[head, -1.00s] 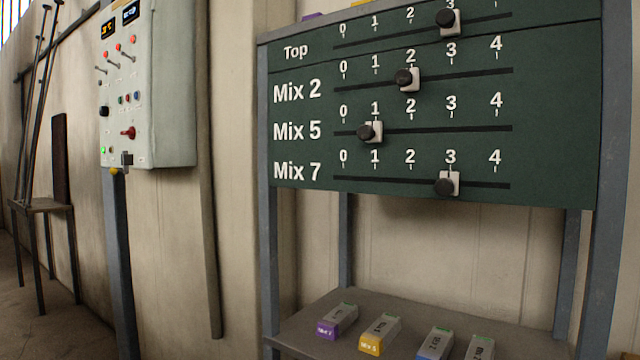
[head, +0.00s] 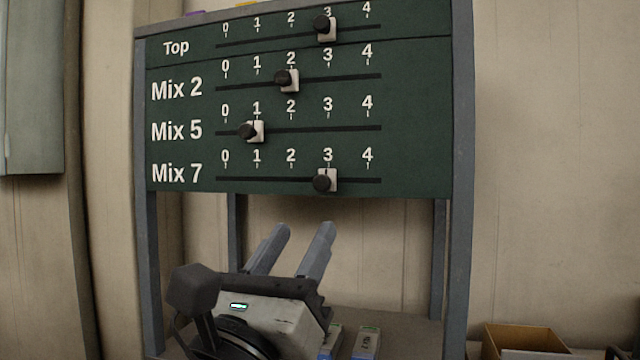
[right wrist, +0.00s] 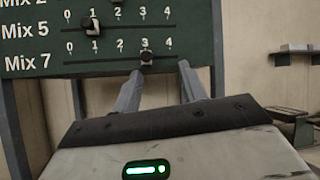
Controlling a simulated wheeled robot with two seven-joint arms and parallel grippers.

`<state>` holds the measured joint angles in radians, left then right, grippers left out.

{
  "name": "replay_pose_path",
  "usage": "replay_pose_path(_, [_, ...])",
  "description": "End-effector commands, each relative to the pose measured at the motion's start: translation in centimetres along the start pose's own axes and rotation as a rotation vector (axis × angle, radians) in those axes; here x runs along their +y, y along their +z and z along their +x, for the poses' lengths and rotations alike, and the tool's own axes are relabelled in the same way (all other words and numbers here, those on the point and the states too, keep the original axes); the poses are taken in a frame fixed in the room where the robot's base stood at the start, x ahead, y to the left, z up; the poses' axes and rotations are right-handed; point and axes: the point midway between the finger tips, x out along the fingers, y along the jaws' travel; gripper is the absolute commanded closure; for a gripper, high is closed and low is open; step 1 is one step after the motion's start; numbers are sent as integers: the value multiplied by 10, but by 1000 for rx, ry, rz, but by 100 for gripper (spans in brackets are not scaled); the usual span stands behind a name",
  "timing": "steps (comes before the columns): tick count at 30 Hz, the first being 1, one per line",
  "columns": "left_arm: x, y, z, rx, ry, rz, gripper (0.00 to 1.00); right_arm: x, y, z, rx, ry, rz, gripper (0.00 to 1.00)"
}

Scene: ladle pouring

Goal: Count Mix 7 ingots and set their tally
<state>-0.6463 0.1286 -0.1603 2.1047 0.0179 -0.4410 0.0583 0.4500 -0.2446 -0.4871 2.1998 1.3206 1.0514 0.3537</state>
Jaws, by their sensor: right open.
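The green tally board (head: 420,120) has rows Top, Mix 2, Mix 5 and Mix 7, each with a 0 to 4 scale. The Mix 7 slider (head: 326,180) stands at 3; its dark knob also shows in the right wrist view (right wrist: 146,58). The Mix 5 slider (head: 252,131) is at 1, the Mix 2 slider (head: 288,79) at 2, the Top slider (head: 325,27) at 3. My right gripper (head: 303,232) is open and empty, below the Mix 7 row, its fingers pointing up toward the board. Ingots (head: 367,342) lie on the shelf, partly hidden behind my gripper. My left gripper is out of view.
Grey posts (head: 461,180) frame the board and the shelf (head: 415,330) under it. A cardboard box (head: 520,342) stands at the lower right. A grey cabinet (head: 30,90) is at the far left. Purple and yellow items show on top of the board.

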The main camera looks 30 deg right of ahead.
Motion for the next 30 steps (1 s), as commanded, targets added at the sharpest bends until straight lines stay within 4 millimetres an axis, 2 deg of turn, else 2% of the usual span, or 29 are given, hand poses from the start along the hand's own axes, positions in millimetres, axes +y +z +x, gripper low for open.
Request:
replay_pose_path(1, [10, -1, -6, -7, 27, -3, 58, 0, 4, -2, 60, 39, 80, 58])
replay_pose_path(4, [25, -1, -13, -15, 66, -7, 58, 3, 6, -7, 140, 106, 177, 58])
replay_pose_path(7, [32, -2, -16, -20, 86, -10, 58, 6, 7, -7, 176, 143, 220, 58])
replay_pose_path(10, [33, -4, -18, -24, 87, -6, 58, 8, 6, 3, 182, 149, 225, 58])
replay_pose_path(24, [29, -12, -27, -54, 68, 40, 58, 23, -8, 99, 178, 144, 219, 58])
replay_pose_path(30, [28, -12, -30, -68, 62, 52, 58, 29, -15, 130, 177, 145, 220, 58])
